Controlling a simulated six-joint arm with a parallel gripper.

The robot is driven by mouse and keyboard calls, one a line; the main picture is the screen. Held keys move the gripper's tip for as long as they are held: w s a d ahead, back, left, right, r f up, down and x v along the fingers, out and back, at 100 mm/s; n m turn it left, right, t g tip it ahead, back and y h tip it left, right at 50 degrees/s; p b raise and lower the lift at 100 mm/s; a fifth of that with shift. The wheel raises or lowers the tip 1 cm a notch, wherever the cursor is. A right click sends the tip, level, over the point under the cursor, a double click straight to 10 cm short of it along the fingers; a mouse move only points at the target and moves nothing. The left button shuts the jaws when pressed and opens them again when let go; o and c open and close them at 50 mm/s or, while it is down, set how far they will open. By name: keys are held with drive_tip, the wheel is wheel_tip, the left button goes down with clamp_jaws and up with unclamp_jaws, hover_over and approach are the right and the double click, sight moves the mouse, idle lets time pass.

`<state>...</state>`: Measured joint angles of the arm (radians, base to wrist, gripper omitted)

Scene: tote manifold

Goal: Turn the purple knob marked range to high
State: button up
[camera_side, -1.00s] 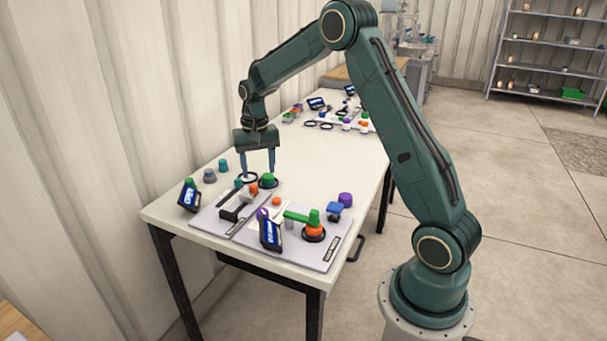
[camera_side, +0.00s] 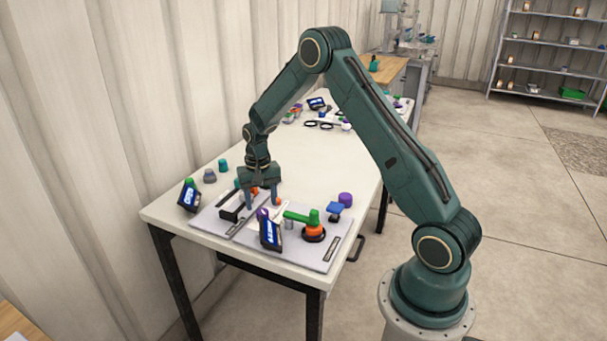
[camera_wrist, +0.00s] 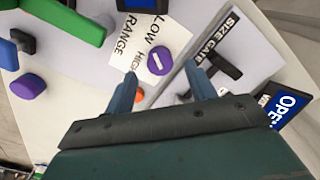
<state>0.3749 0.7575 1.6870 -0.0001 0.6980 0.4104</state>
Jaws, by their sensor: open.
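The purple range knob (camera_wrist: 158,62) sits on a white label (camera_wrist: 143,45) reading LOW, HIGH and RANGE in the wrist view. A white line crosses the knob diagonally; I cannot tell which end is its pointer. In the side view the knob (camera_side: 262,214) is small, behind a dark display. My gripper (camera_wrist: 162,80) is open and empty, its fingertips to either side of and slightly below the knob in the wrist view. In the side view my gripper (camera_side: 263,205) is low over the panel. I cannot tell its exact height above the knob.
A green lever (camera_side: 298,216) and orange-based valve (camera_side: 314,234) stand to the right. A display (camera_side: 271,232) stands in front. A black handle (camera_wrist: 222,62) is close to one finger. Another purple piece (camera_side: 345,199) lies on the table.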

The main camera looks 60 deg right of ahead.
sight(262, 211)
drive_tip(key=shift+f, duration=1.6)
drive_tip(key=c, duration=1)
